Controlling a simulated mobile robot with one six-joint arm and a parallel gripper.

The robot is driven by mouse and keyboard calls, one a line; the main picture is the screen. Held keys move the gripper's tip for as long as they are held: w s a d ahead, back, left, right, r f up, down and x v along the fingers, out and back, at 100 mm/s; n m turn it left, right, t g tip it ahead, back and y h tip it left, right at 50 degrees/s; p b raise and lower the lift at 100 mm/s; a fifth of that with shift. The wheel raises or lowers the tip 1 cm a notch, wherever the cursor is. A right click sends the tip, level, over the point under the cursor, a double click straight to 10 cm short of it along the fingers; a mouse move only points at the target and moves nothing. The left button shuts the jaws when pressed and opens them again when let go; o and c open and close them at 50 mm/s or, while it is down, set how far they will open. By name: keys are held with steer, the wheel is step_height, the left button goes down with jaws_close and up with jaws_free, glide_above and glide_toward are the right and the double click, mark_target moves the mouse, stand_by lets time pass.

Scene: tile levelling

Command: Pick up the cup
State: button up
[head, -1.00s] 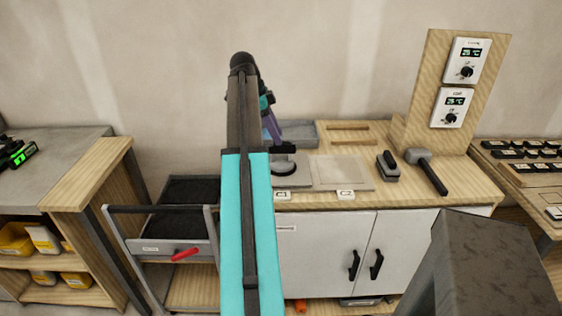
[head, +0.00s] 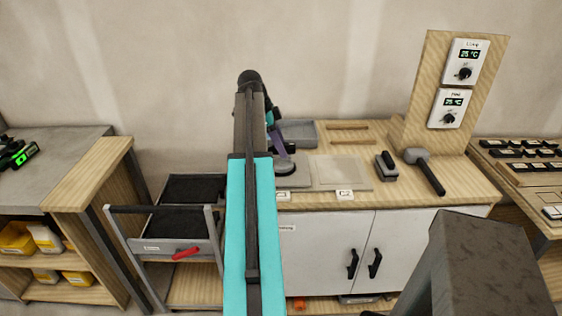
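A dark round object with a pale rim (head: 286,169), which looks like the cup, sits on the left tile plate on the wooden counter. My gripper (head: 281,150) is just above it, pointing down, with a purple part showing. My own arm in front hides much of the gripper and the left side of the plate. I cannot tell whether the fingers are open or whether they touch the cup.
A pale square tile (head: 341,171) lies to the right of the cup. A grey tray (head: 299,133) stands behind it. A dark block tool (head: 387,167) and a mallet (head: 424,170) lie further right. A cart with black bins (head: 187,222) stands left of the counter.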

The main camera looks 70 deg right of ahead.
stand_by(0.3)
jaws_close()
steer(key=shift+r, duration=0.15)
steer(key=shift+r+b, duration=0.6)
steer(key=shift+r, duration=0.95)
steer(key=s+a+r+b, duration=0.1)
steer(key=s+a, duration=0.2)
steer(key=a, duration=0.4)
steer(key=s+a, duration=0.3)
steer(key=a, duration=0.4)
steer(key=shift+a+r+b, duration=0.35)
steer(key=shift+a+b, duration=0.05)
